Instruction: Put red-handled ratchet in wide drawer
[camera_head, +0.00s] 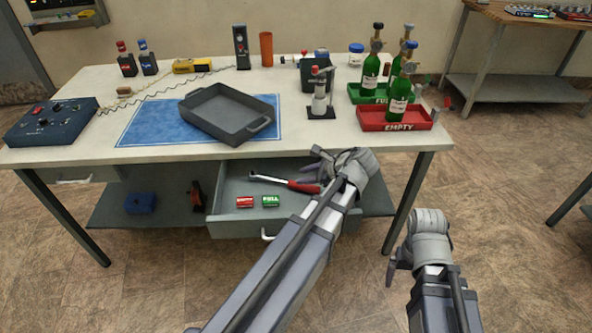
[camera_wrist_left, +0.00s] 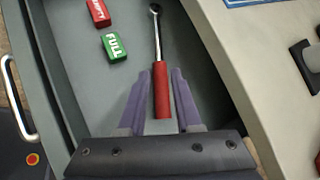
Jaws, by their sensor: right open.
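The red-handled ratchet (camera_head: 303,187) is at the open wide drawer (camera_head: 222,227), its metal head over the drawer floor; whether it rests there or hangs just above is unclear. My left gripper (camera_head: 318,172) is at the handle end, inside the drawer's right part. In the left wrist view the red handle (camera_wrist_left: 161,92) lies between the two purple fingers of my left gripper (camera_wrist_left: 161,73), very close to both; contact is unclear. My right gripper (camera_head: 390,268) is open and empty, low at the right, in front of the table.
Red EMPTY (camera_head: 245,201) and green FULL (camera_head: 270,201) blocks lie in the drawer, left of the handle. The tabletop (camera_head: 310,141) overhangs it. Above stand a grey tray (camera_head: 217,126) on a blue mat (camera_head: 143,127), green cylinders (camera_head: 371,72) and a control box (camera_head: 50,121).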

